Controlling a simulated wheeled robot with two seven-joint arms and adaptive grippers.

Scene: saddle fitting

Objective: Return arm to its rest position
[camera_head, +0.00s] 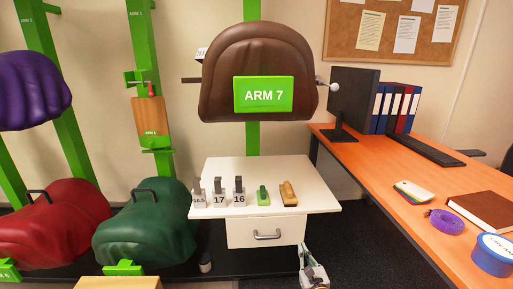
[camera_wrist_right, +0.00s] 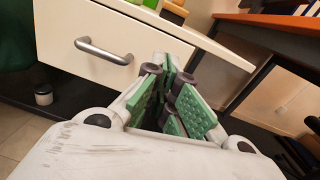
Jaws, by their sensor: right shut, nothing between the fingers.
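My right gripper (camera_head: 310,268) is low in the head view, in front of the white drawer cabinet (camera_head: 265,170) and a little right of its drawer handle. In the right wrist view its green-padded fingers (camera_wrist_right: 170,80) are together with nothing held between them. The drawer (camera_wrist_right: 80,30) with its metal handle (camera_wrist_right: 104,50) is just ahead, and the gripper does not touch the handle. The drawer looks closed. My left gripper is in neither view.
On the cabinet top stand several grey numbered pieces (camera_head: 218,198), a green piece (camera_head: 263,196) and a tan brush-like piece (camera_head: 288,194). An orange desk (camera_head: 400,230) is at right. Red (camera_head: 60,220) and green (camera_head: 145,225) saddles are at left. Dark floor lies around my gripper.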

